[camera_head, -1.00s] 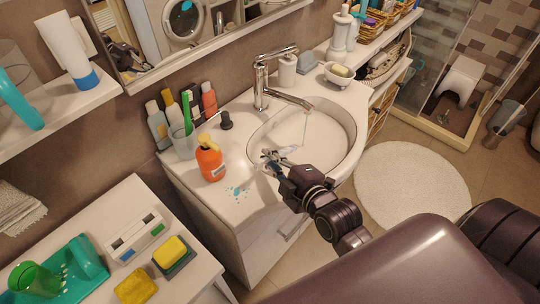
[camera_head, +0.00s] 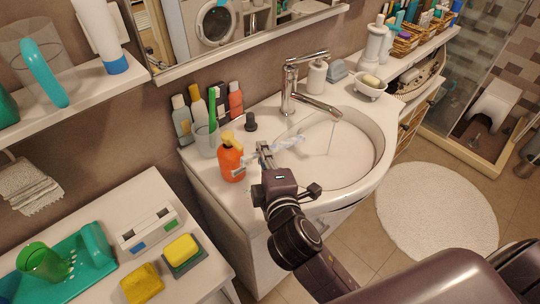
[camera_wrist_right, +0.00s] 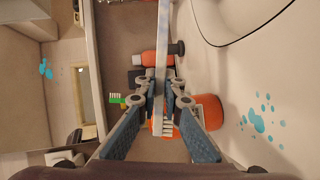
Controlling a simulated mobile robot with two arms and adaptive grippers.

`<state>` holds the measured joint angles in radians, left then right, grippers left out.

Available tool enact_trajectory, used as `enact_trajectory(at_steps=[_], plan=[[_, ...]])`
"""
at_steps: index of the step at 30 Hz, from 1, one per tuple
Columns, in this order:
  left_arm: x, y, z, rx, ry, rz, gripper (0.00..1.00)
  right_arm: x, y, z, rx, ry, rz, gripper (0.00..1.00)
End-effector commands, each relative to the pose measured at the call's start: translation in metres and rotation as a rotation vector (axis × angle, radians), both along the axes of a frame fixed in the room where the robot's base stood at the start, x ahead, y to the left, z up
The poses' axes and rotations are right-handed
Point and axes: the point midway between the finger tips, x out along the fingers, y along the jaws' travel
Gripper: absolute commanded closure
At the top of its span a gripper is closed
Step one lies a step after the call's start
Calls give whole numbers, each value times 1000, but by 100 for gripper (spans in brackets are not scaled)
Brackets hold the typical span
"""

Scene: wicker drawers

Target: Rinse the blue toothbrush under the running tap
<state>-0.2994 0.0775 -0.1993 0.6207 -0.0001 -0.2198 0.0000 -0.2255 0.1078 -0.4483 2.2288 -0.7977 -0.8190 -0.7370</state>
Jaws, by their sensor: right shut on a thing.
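My right gripper (camera_head: 264,150) is above the left rim of the washbasin (camera_head: 362,160), shut on the blue toothbrush (camera_head: 291,141). The toothbrush looks pale blue and white and sticks out to the right over the basin. In the right wrist view, the fingertips (camera_wrist_right: 157,95) pinch the toothbrush (camera_wrist_right: 163,40), and white bristles show just below the jaws. The tap (camera_head: 315,103) is running; its thin stream (camera_head: 332,138) falls right of the toothbrush, apart from it in the picture. My left gripper is out of view.
An orange pump bottle (camera_head: 231,160) stands close left of my right gripper. Behind it are a cup (camera_head: 206,140) with a green toothbrush (camera_head: 213,106) and several bottles. Blue drops (camera_wrist_right: 258,119) mark the counter. A soap dish (camera_head: 369,88) sits behind the basin.

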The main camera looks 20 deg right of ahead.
Motion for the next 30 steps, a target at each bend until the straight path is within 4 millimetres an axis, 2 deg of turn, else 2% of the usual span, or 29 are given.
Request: enact_trajectory(at_steps=[30], plan=[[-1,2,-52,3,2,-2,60,20,-83,-50,-3,-1,0,100]])
